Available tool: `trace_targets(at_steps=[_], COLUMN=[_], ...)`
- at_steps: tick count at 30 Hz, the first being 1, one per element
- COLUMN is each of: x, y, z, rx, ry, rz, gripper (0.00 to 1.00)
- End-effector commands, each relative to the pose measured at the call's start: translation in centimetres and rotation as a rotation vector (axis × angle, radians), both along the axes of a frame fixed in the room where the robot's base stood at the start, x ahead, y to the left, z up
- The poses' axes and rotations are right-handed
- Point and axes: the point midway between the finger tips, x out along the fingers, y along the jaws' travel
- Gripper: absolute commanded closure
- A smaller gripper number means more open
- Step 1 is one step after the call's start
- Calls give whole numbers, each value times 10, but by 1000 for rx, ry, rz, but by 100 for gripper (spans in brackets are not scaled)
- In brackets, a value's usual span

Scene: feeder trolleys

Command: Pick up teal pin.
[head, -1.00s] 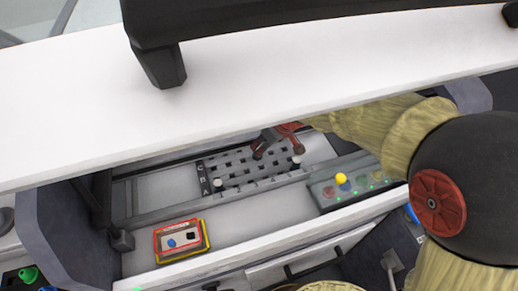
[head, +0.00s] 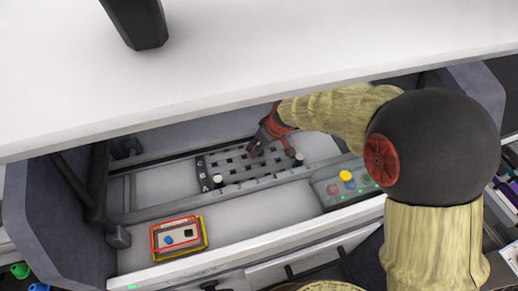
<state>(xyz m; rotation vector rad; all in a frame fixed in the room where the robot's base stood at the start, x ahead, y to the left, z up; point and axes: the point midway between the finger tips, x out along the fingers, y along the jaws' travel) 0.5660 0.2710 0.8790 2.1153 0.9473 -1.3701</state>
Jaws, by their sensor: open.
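My gripper (head: 270,148) has reddish links and dark fingertips, and is open over the back middle of a grey slotted rack (head: 206,183) marked with letters. I cannot tell whether its fingertips touch the rack. Two light-topped pins stand in the rack, one at the front left (head: 218,178) and one at the right (head: 298,159). I cannot make out a teal pin in the rack; the spot between the fingers is too small and partly hidden by my gripper.
A red-and-yellow-edged box (head: 204,238) with a blue knob sits at the front left. A grey control box (head: 328,190) with a yellow button stands right of the rack. A white shelf (head: 300,60) overhangs the back. Green items (head: 20,270) lie lower left.

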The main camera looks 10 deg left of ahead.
Motion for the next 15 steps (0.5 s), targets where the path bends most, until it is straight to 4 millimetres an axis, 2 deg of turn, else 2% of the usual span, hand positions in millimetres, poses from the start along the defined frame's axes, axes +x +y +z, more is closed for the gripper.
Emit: trace_targets(at_steps=[15], x=[0], y=[0], z=[0], rx=[-1], ry=[1], rz=[0], gripper=[84])
